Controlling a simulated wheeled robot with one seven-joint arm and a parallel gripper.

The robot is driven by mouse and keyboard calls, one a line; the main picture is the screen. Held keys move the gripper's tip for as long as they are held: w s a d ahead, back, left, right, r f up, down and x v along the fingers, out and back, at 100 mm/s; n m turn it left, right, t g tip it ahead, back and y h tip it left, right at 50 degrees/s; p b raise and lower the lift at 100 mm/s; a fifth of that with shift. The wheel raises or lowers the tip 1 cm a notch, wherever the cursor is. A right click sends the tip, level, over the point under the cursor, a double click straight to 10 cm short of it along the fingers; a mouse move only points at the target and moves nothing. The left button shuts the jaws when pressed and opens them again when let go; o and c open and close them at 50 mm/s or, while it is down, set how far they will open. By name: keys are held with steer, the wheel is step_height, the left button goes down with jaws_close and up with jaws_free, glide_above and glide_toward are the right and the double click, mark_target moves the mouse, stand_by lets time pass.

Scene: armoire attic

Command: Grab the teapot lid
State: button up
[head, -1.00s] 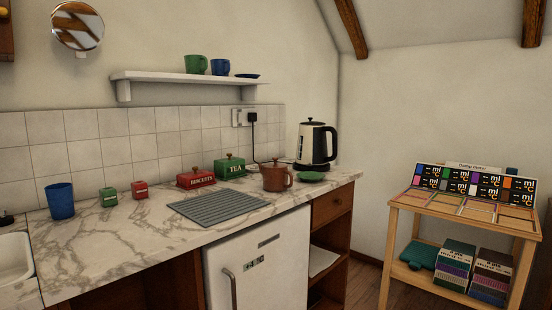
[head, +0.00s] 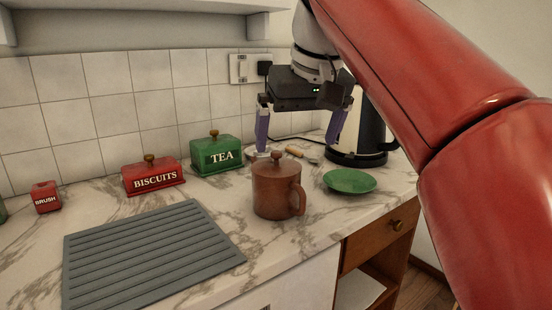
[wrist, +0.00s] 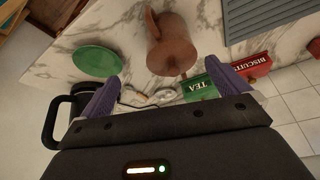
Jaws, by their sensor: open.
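The brown teapot (head: 276,192) stands upright on the marble counter with its handle to the right. Its brown lid (head: 275,167), with a small round knob, sits on top. My gripper (head: 299,142) is open and empty, with purple fingers pointing down, above the counter behind the teapot. In the head view, the lid lies in front of the fingers and a little left of their middle. In the wrist view, the teapot (wrist: 170,30) appears upside down beyond the gap between my fingers (wrist: 166,90). No finger visibly touches the lid.
A green saucer (head: 350,181) lies right of the teapot, and a black and white kettle (head: 357,135) stands behind it. The green TEA tin (head: 216,157) and red BISCUITS tin (head: 153,177) are to the left. Small utensils (head: 300,153) lie behind the teapot. A grey ridged mat (head: 150,255) lies front left.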

mark_target(278, 158)
steer(key=shift+w+a+r, duration=0.6)
steer(key=shift+w+a, duration=0.15)
steer(key=b+x, duration=0.1)
steer(key=x, duration=0.1)
steer(key=b+x, duration=0.1)
steer(key=x, duration=0.2)
steer(key=b+x, duration=0.1)
steer(key=x, duration=0.1)
steer(key=shift+a+f, duration=0.25)
steer(key=shift+a, duration=0.15)
steer(key=c, duration=0.9)
steer(key=shift+r, duration=0.15)
step_height(278, 158, up, 8)
steer(key=p, duration=0.3)
steer(key=shift+r, duration=0.9)
